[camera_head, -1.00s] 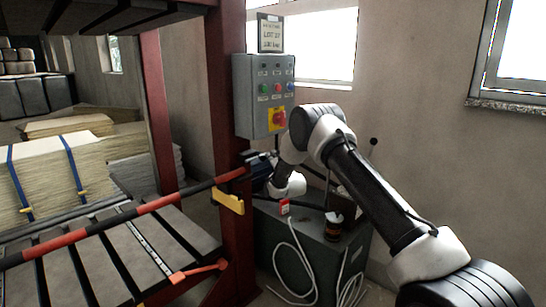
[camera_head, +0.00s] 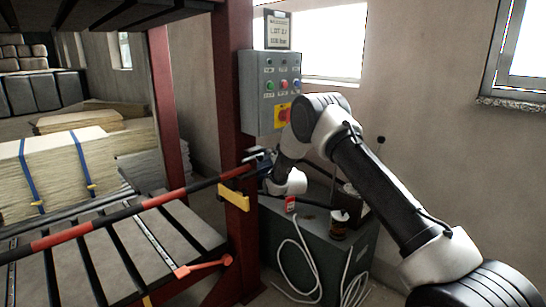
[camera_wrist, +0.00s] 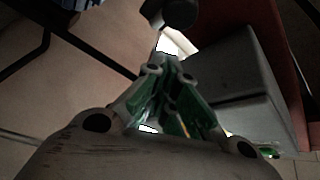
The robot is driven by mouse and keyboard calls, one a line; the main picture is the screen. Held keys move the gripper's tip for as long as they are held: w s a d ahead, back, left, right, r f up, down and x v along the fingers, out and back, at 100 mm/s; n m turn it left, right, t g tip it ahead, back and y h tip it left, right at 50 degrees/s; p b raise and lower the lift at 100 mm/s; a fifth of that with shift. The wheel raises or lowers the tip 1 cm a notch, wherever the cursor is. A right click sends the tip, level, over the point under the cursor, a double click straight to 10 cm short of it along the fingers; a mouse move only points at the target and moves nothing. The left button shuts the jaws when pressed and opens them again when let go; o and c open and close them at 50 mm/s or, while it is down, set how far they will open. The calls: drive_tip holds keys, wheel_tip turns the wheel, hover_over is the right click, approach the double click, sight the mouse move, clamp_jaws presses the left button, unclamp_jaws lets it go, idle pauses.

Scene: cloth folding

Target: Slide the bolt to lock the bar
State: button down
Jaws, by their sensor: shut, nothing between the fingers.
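The red-and-black striped bar (camera_head: 150,203) runs across the front of the press, and its right end reaches the red post (camera_head: 236,250) above a yellow bracket (camera_head: 233,196). My gripper (camera_head: 262,162) is at the post beside the bar's right end, partly hidden by my own arm. In the wrist view my gripper's green fingers (camera_wrist: 167,72) are together with nothing between them. A dark rounded piece (camera_wrist: 178,12) shows just beyond the fingertips; I cannot tell whether it is the bolt. The bolt is not clearly visible in the head view.
A grey control box (camera_head: 270,92) with coloured buttons hangs on the post above my gripper. A grey cabinet (camera_head: 315,262) with a jar (camera_head: 339,224) and white cables stands below my arm. An orange-red lever (camera_head: 203,266) sticks out low by the press.

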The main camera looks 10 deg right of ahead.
drive_tip(key=d+r+v, duration=0.1)
drive_tip(key=v, duration=0.8)
drive_tip(key=shift+s+d+f, duration=0.25)
